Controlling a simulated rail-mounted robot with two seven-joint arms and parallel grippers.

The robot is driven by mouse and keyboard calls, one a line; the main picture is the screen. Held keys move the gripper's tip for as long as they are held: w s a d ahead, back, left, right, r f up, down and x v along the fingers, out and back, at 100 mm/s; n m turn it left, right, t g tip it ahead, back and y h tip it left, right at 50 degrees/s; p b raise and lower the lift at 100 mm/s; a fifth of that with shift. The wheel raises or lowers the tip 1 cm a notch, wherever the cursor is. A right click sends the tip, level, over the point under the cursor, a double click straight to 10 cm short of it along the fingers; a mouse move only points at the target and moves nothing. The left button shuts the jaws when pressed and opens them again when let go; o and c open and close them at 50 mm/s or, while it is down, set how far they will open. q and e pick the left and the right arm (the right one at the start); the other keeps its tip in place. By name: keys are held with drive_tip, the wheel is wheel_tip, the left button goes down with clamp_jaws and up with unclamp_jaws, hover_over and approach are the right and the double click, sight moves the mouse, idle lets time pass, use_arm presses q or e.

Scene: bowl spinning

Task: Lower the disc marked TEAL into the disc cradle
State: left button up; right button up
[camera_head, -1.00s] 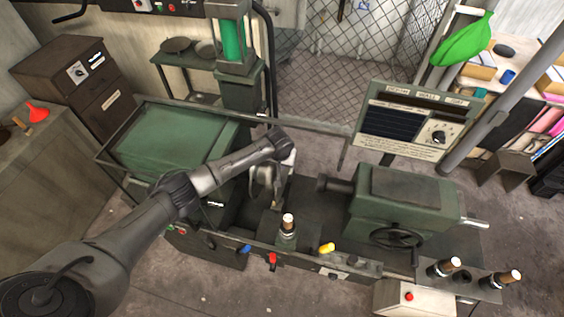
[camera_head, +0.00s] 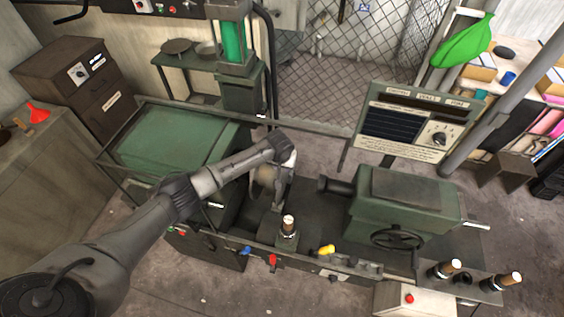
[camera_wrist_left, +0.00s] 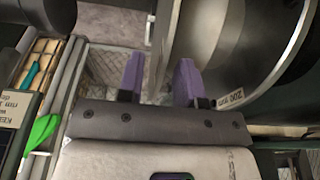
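My left gripper (camera_head: 276,184) reaches over the lathe bed beside the green headstock, and my arm partly hides it in the head view. A tan round disc (camera_head: 263,180) stands on edge beside the gripper. In the left wrist view the two purple fingers (camera_wrist_left: 158,80) are spread apart. A tan disc edge (camera_wrist_left: 205,40) passes between and behind them, with a visible gap from the left finger. A large grey metal ring with a printed label (camera_wrist_left: 232,98) is close on the right. I cannot read TEAL on any disc or identify the disc cradle. My right gripper is not in view.
The green tailstock (camera_head: 405,205) with a handwheel stands to the right on the bed. A tool post (camera_head: 287,240) with a wooden-topped handle stands in front of the gripper. A control panel (camera_head: 412,125) is behind. Handled tools (camera_head: 442,268) stand in a rack at front right.

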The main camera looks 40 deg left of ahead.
use_arm(q)
drive_tip(key=v, duration=1.3)
drive_tip(key=shift+r+b, duration=0.35)
drive_tip(key=shift+r, duration=0.05)
drive_tip(key=w+d+r+m+t+y, duration=0.1)
drive_tip(key=d+r+m+t, duration=0.15)
drive_tip(key=r+m, duration=0.3)
drive_tip(key=d+r+m+t, duration=0.2)
drive_tip(key=r+m+t, duration=0.2)
drive_tip(key=r, duration=0.3)
drive_tip(key=s+d+r+t+p, duration=0.2)
drive_tip(key=s+d, duration=0.3)
drive_tip(key=s+d+f+g+p, duration=0.2)
drive_tip(key=s+f, duration=0.3)
drive_tip(key=s, duration=0.5)
drive_tip(key=s+d+f+n+g+h+p, duration=0.1)
drive_tip(key=s+f+g+p, duration=0.1)
drive_tip(key=s+f, duration=0.4)
drive_tip(key=s+d+f+n+g+h+p, duration=0.1)
drive_tip(key=s+f, duration=0.4)
drive_tip(key=s, duration=1.1)
drive_tip(key=shift+d+f+g+p, duration=0.3)
drive_tip(key=shift+d+g+p, duration=0.55)
drive_tip(key=shift+g, duration=0.4)
